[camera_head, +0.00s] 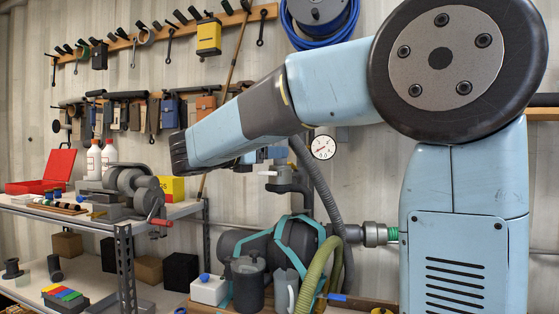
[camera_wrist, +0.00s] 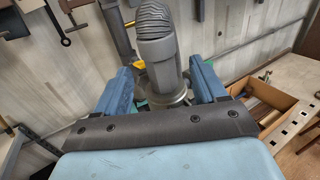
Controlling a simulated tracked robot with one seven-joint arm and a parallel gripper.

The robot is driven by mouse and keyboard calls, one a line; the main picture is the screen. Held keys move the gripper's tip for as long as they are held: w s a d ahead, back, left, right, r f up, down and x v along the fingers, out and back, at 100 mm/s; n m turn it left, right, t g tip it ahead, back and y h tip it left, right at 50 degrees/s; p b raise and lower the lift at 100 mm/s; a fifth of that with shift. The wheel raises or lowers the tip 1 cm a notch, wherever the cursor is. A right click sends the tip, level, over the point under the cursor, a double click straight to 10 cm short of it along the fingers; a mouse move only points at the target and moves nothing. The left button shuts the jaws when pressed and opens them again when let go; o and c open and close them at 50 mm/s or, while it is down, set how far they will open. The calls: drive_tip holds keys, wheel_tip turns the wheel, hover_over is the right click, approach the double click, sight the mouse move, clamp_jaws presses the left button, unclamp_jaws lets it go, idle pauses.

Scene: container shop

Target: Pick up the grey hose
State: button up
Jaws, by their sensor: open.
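The grey hose (camera_head: 318,180) is ribbed and hangs in a curve from near my gripper down behind the pump in the head view. In the wrist view its ribbed part (camera_wrist: 155,18) leads into a smooth grey cuff (camera_wrist: 158,50) at the top centre. My gripper (camera_wrist: 161,68) has its two blue fingers apart, one on each side of the cuff, with visible gaps. Whether the cuff lies fully between the fingertips in depth I cannot tell.
A green hose (camera_head: 318,272) curves beside the pump with teal straps (camera_head: 285,238). A pressure gauge (camera_head: 323,147) is on the wall. A metal shelf (camera_head: 125,228) with a vise and red box (camera_head: 45,178) stands left.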

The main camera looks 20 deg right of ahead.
drive_tip(key=shift+x, duration=3.1)
drive_tip(key=shift+c, duration=0.3)
drive_tip(key=c, duration=1.1)
drive_tip(key=shift+r, duration=0.1)
drive_tip(key=shift+c, duration=0.2)
